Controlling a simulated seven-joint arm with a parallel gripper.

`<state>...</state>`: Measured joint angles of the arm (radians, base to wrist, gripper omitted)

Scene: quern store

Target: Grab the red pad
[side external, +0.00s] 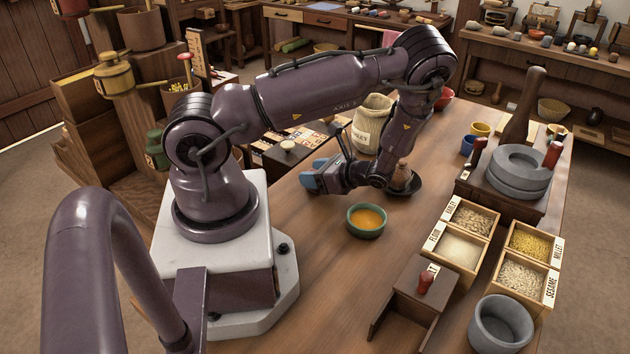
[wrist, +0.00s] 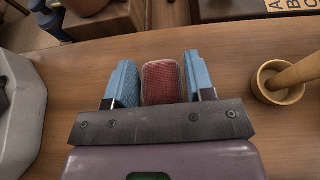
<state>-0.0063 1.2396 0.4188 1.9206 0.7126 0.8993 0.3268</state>
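The red pad (wrist: 163,82) shows in the wrist view as a dark red, rounded block with a paler edge, between the two blue fingers of my gripper (wrist: 160,82). A narrow gap seems to show on each side of the pad, so the fingers are open around it. In the side view my gripper (side external: 318,178) is low over the left part of the table, and its blue fingers and my wrist hide the pad there.
On the wooden table (side external: 330,270), a green bowl of orange powder (side external: 367,219) stands in front of my gripper. A cloth sack (side external: 371,125) is behind it. In the wrist view a mortar with a pestle (wrist: 279,82) stands to the right. Grain boxes (side external: 462,247) and a quern (side external: 518,170) fill the right side.

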